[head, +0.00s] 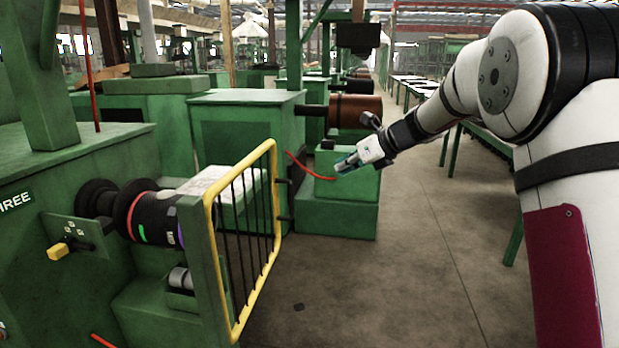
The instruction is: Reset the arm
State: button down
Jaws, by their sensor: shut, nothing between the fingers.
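My gripper (346,164) is at the end of my white and black arm, which reaches in from the right side of the head view. The gripper points left and slightly down, in front of a green machine block. Its fingers look small and close together, with nothing seen held in them. A thin red rod or hose end shows just left of and below the fingers; I cannot tell whether it touches them.
A yellow-framed gate (213,262) with dark bars stands left of centre. Behind it a black roller with coloured bands (155,214) sits on a green machine (60,180). Green tables line the right.

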notch_tip(320, 180, up, 12)
jog(key=s+d+f+m+t+h+p, duration=0.1)
jog(key=s+d+m+t+h, duration=0.2)
jog(key=m, duration=0.4)
jog(key=s+d+r+m+t+h+p, duration=0.2)
jog(key=s+d+r+m+t+h, duration=0.2)
jog(key=s+d+r+m, duration=0.6)
jog(key=s+d+f+m+g+h+p, duration=0.2)
jog(key=s+f+m+g+h, duration=0.15)
jog(key=s+m, duration=0.85)
jog(key=s+a+f+m+g+y, duration=0.1)
jog(key=s+f+m, duration=0.3)
jog(key=s, duration=0.5)
jog(key=s+a+f+m+g+p, duration=0.1)
jog(key=s+a+f+m+g, duration=0.2)
jog(key=s+m, duration=0.3)
jog(key=s+a+f+m+g+y+p, duration=0.1)
jog(key=s+a+f+m+g, duration=0.2)
jog(key=s, duration=1)
notch_tip(320, 180, down, 3)
jog(key=shift+s+a+r+m+y, duration=0.1)
jog(key=shift+s+a+m+y, duration=0.2)
jog(key=shift+a+m, duration=0.45)
